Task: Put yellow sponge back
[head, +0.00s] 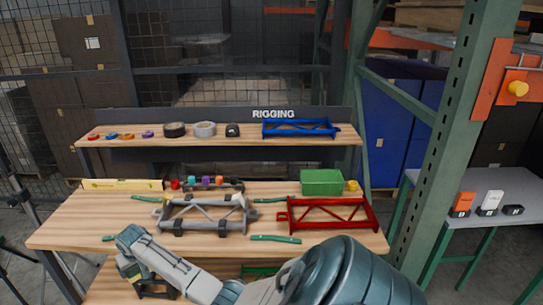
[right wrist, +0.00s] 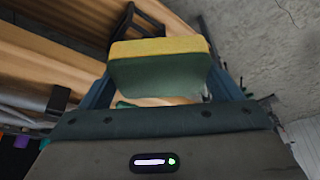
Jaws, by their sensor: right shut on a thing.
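The yellow sponge (right wrist: 158,48) has a yellow layer and a dark green layer, and fills the space between the fingers of my right gripper (right wrist: 162,85) in the right wrist view. That gripper is shut on it. In the head view my right arm reaches across the front of the bench to the left, and its gripper (head: 130,268) is low at the bench's front left edge. The sponge is too small and covered there to make out clearly. My left gripper is not in view.
A workbench (head: 70,228) holds a grey frame (head: 205,217), a red frame (head: 327,214), a green box (head: 321,182) and a yellow level (head: 122,184). Above is a shelf labelled RIGGING (head: 273,114). A dark bracket (head: 155,288) sits on the lower shelf near my right gripper.

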